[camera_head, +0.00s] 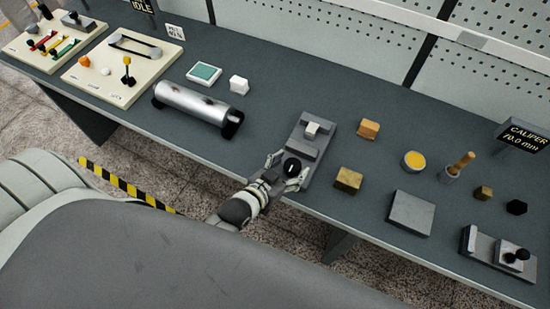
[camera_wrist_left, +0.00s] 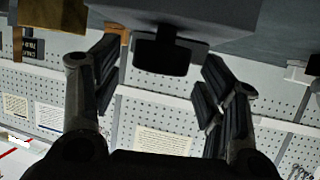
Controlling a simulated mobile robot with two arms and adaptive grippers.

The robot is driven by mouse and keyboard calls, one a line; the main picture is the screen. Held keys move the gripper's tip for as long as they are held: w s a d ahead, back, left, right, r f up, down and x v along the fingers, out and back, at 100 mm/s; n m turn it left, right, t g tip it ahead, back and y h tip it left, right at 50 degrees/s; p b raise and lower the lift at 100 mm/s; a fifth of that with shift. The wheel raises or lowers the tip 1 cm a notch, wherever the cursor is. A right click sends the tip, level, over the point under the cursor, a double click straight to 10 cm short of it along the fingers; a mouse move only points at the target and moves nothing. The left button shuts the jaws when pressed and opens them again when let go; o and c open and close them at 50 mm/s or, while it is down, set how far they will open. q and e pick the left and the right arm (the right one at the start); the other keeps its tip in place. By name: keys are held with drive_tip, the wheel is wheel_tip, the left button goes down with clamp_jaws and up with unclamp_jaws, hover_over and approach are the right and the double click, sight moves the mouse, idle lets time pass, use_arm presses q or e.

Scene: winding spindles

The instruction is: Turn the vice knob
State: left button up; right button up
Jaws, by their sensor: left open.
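The grey vice (camera_head: 315,135) stands near the table's front edge, with a small white block (camera_head: 313,129) in its jaws. Its round black knob (camera_head: 292,167) faces the front edge. My left gripper (camera_head: 286,171) is open, with one finger on each side of the knob. In the left wrist view the dark knob (camera_wrist_left: 166,54) shows between the spread fingers of the left gripper (camera_wrist_left: 162,72), with a gap on both sides. The grey vice body (camera_wrist_left: 185,18) is at the top of that view. My right gripper is not in view.
A metal cylinder (camera_head: 190,102) lies left of the vice. To the right are an orange block (camera_head: 368,129), a brass block (camera_head: 348,180), a grey plate (camera_head: 410,213) and a second fixture with a black knob (camera_head: 497,252). A pegboard wall (camera_head: 480,85) stands behind.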

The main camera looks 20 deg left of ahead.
use_arm(q)
drive_tip(key=v, duration=0.9)
drive_tip(key=shift+s, duration=0.3)
drive_tip(key=shift+a, duration=0.1)
